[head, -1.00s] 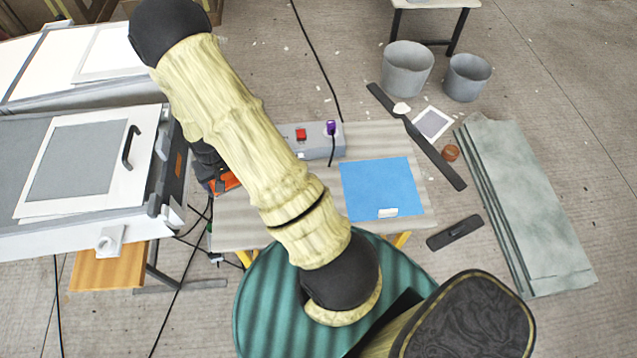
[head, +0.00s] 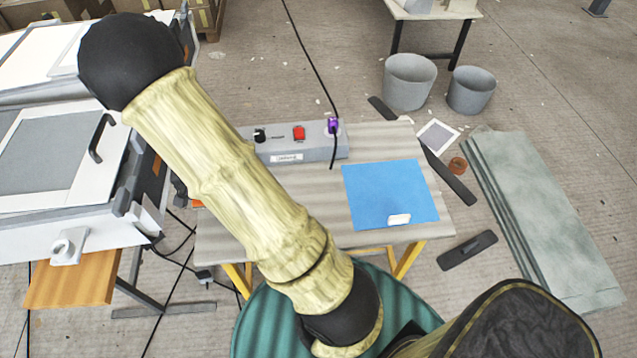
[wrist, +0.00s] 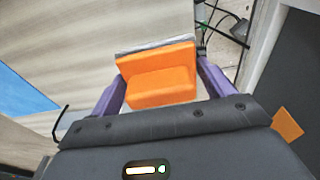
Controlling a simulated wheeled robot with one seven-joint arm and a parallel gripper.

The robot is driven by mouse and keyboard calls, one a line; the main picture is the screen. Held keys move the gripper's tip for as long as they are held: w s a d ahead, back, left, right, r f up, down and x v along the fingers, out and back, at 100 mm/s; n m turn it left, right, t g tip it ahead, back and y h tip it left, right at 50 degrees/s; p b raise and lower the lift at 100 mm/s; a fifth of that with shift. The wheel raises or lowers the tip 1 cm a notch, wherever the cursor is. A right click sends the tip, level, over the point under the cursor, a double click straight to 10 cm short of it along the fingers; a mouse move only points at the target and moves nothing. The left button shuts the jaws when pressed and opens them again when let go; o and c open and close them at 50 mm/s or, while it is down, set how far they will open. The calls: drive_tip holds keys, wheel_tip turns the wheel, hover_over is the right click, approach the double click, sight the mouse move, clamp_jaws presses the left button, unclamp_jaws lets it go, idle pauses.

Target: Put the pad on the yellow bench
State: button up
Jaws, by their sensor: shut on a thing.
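The pad is an orange block with a grey layer along its far edge (wrist: 160,88), seen in the wrist view. My gripper (wrist: 160,76) is shut on it, with a purple finger on each side. The yellow bench has yellow legs and a pale grey-brown striped top (head: 385,142), in the middle of the head view. In the wrist view the pad shows over the bench top near its edge; I cannot tell whether they touch. In the head view my arm hides the gripper and nearly all of the pad.
A blue sheet (head: 385,190) with a small white piece lies on the bench's right part. A grey switch box (head: 300,148) with a red button and purple plug stands at its back. A white-framed machine (head: 60,150) stands left. Cables lie on the floor between them.

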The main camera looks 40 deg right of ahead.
idle(0.3)
drive_tip(key=shift+f, duration=3.1)
drive_tip(key=shift+f+b, duration=0.3)
drive_tip(key=shift+f, duration=1.6)
drive_tip(key=shift+f, duration=0.1)
drive_tip(key=o, duration=0.9)
drive_tip(key=shift+c, duration=0.2)
